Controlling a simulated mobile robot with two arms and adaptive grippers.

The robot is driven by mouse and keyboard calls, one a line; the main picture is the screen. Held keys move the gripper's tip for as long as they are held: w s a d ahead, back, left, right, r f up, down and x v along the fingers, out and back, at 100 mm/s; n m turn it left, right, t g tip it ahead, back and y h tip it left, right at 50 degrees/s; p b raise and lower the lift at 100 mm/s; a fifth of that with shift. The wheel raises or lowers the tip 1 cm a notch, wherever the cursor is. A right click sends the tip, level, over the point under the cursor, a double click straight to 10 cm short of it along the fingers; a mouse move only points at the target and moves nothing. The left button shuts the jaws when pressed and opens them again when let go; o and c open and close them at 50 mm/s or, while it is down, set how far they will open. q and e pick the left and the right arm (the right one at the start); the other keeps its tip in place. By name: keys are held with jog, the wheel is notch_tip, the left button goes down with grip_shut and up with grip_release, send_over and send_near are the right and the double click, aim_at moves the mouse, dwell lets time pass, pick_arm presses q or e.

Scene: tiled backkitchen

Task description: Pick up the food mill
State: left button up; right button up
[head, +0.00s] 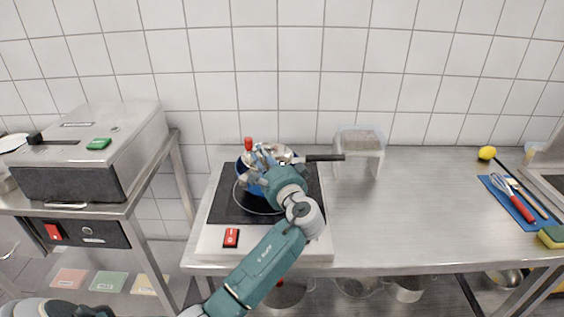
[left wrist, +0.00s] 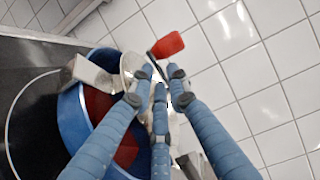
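The food mill (head: 284,153) sits at the blue pot (head: 241,166) on the black cooktop. Its metal parts, a red knob (head: 249,144) and a black handle reaching right are visible. My left gripper (head: 262,158) is over the mill and hides much of it and the pot. In the left wrist view, the gripper's blue fingertips (left wrist: 157,84) come close around the dark stem below the red knob (left wrist: 168,46). Whether they press on it is unclear. The blue pot (left wrist: 72,118) shows red inside. My right gripper is not in view.
The tiled wall stands close behind the cooktop (head: 222,209). The counter (head: 425,205) is bare up to the blue mat (head: 502,203) with a whisk. A metal appliance (head: 95,150) stands left.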

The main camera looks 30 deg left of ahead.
pick_arm(q)
jog(key=shift+x, duration=0.75)
jog(key=shift+f, duration=0.1)
grip_shut()
jog(key=shift+r, duration=0.25)
notch_tip(320, 180, up, 20)
jog(key=shift+f+b, duration=0.15)
jog(key=shift+b, duration=0.15)
